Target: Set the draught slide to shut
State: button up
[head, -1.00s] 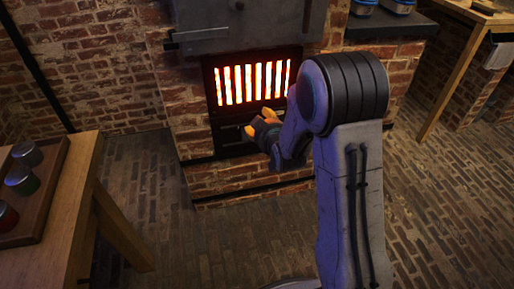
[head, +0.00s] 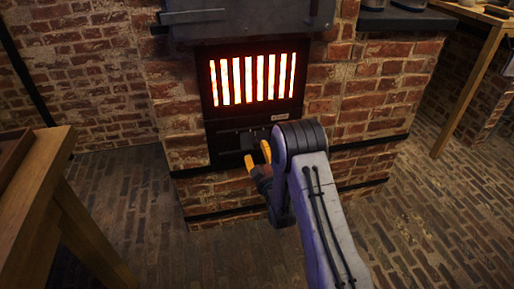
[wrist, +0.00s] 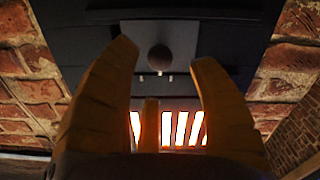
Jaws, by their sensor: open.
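The draught slide (head: 238,139) is a dark panel low on the stove front, under the glowing grate (head: 254,78). In the wrist view the slide's dark plate (wrist: 183,36) carries a round dark knob (wrist: 159,58), which lies between my fingers in the picture. My gripper (head: 257,158) has orange fingers and is in front of the slide, spread open and empty. The fingers also show in the wrist view (wrist: 166,70). I cannot tell how far the knob is from the fingertips. My arm hides the lower right of the slide area in the head view.
The stove is set in brickwork (head: 370,110) with a dark ledge at the upper right. A small pale label (head: 280,118) sits below the grate. A wooden table (head: 45,190) stands at the left and another table (head: 470,80) at the right. The brick floor between is clear.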

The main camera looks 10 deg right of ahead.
aim_at(258, 147)
jog(key=shift+w+b, duration=0.65)
jog(key=shift+w, duration=1.9)
jog(key=shift+o, duration=0.2)
grip_shut()
